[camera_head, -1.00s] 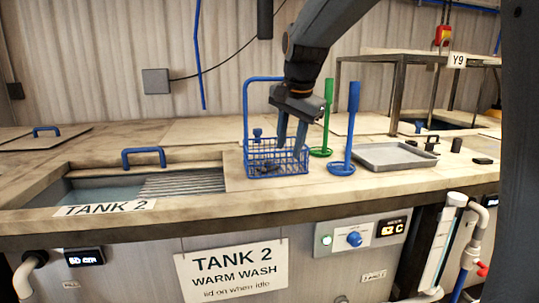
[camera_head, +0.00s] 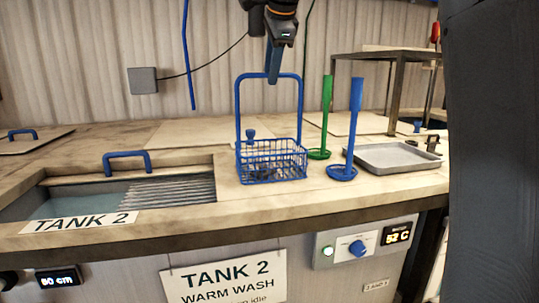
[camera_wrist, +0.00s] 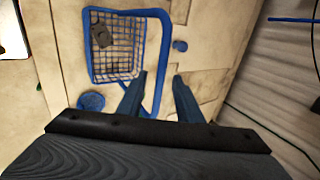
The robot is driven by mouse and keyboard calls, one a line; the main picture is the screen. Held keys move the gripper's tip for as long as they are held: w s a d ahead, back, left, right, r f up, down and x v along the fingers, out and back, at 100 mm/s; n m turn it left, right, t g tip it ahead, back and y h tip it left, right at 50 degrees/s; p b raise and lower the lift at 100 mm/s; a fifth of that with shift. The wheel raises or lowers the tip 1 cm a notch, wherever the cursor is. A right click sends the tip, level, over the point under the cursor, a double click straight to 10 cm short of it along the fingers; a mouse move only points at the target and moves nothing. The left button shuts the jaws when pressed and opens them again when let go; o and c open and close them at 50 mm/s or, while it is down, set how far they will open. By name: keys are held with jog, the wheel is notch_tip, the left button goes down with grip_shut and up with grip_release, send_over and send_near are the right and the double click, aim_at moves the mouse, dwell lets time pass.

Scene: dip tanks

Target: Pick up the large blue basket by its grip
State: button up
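The large blue basket (camera_head: 271,172) is a wire basket standing upright on the counter, right of the Tank 2 opening, with dark grey pieces (camera_wrist: 101,36) inside. Its tall blue handle ends in a level grip (camera_head: 285,76) at the top. My gripper (camera_head: 273,80) points down at the grip's height in the head view. In the wrist view my gripper (camera_wrist: 160,76) has its two fingers apart, and the grip bar (camera_wrist: 164,50) runs between them in the picture. I cannot tell whether the fingers touch the bar. The basket also shows in the wrist view (camera_wrist: 118,72).
A blue stand (camera_head: 354,115) and a green stand (camera_head: 326,105) are close right of the basket. A grey tray (camera_head: 390,165) lies farther right. A small blue knob (camera_head: 251,134) shows near the basket's back. Tank 2's open water (camera_head: 85,200) is left.

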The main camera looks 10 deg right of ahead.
jog(key=shift+x, duration=1.2)
grip_shut()
dwell(0.5)
